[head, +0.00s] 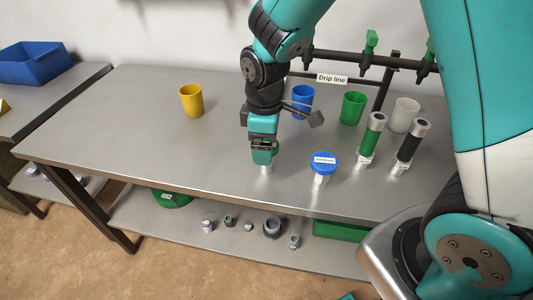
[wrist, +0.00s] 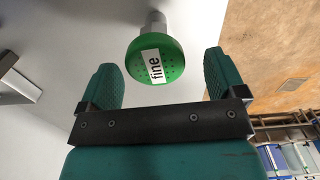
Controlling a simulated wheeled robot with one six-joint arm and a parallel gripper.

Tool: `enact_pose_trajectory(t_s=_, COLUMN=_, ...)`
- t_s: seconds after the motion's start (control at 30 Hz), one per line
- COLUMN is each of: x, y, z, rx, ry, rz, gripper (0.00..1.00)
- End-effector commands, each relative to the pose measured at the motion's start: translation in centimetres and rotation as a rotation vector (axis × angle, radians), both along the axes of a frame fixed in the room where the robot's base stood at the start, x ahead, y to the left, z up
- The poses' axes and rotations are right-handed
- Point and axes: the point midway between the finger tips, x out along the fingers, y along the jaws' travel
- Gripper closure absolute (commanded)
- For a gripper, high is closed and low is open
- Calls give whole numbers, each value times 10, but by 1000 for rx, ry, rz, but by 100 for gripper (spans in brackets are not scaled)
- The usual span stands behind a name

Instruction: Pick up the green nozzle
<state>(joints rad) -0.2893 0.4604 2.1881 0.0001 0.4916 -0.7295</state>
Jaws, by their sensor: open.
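The green nozzle (wrist: 146,68) shows in the wrist view with a round, holed green head, a white "fine" label and a pale grey stem. In the head view its green head (head: 273,145) is mostly hidden behind my gripper, and its grey stem stands on the metal table. My gripper (head: 262,157) is open over the table at the nozzle. In the wrist view, its two teal fingers (wrist: 163,80) are apart, with the nozzle head showing between and slightly beyond them.
A blue-topped nozzle (head: 323,163) stands to the right, with green (head: 372,138) and black (head: 411,145) cylinders beyond it. Yellow (head: 191,100), blue (head: 302,101), green (head: 353,108) and white (head: 405,115) cups stand farther back before the drip line pipe (head: 345,57). The table's left part is clear.

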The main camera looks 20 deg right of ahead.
Motion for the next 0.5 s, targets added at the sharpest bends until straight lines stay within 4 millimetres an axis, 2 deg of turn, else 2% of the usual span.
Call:
enact_pose_trajectory(t_s=0.1, x=1, y=-5, z=-20, rx=-2, ry=7, rz=-2, gripper=11)
enact_pose_trajectory(t_s=0.23, x=2, y=-5, z=-37, rx=-1, ry=4, rz=-1, gripper=11)
enact_pose_trajectory(t_s=0.5, x=2, y=-4, z=-43, rx=0, ry=1, rz=-1, gripper=11)
